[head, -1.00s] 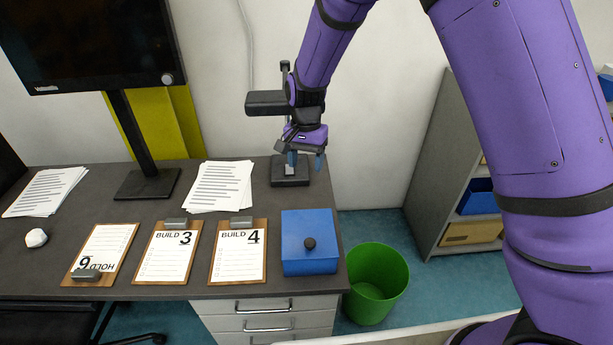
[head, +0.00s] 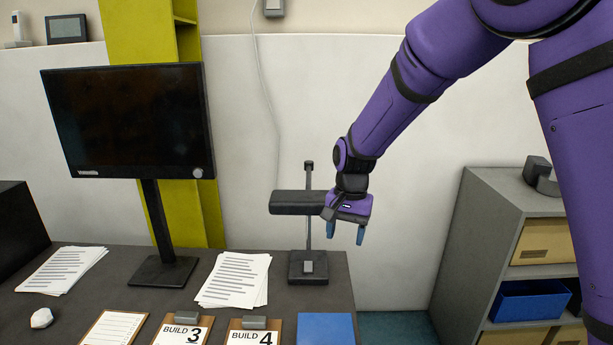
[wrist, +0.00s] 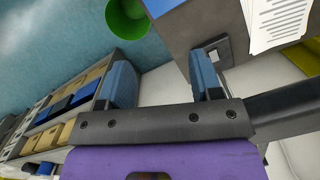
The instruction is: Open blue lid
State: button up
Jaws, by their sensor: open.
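The blue lid (head: 326,330) belongs to a box on the right end of the desk; only its back part shows at the bottom edge of the head view, and its knob is out of frame. In the wrist view a corner of blue (wrist: 160,5) shows at the top. My gripper (head: 346,233) is open and empty, in the air by the desk's back right corner, above and behind the lid. Its two blue fingers show apart in the wrist view (wrist: 165,85).
A black stand (head: 308,265) with a dark horizontal head (head: 298,203) is close left of my gripper. A monitor (head: 130,120), papers (head: 235,280) and clipboards (head: 182,332) are on the desk. A grey shelf (head: 490,220) stands right. A green bin (wrist: 128,18) is on the floor.

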jog(key=s+d+r+n+t, duration=0.1)
jog(key=s+d+r+t, duration=0.1)
jog(key=s+d+r, duration=0.5)
jog(key=s+d+r+n+t, duration=0.1)
jog(key=s+d+r, duration=0.45)
jog(key=r, duration=0.35)
jog(key=s+d+r+n+t, duration=0.1)
jog(key=s+d, duration=0.3)
jog(key=s, duration=0.4)
jog(key=s+d+r+n+t, duration=0.1)
jog(key=s+d, duration=0.3)
jog(key=s, duration=0.4)
jog(key=shift+s+r+t+h, duration=0.15)
jog(key=shift+r+t+h, duration=0.25)
jog(key=shift+r+t, duration=0.25)
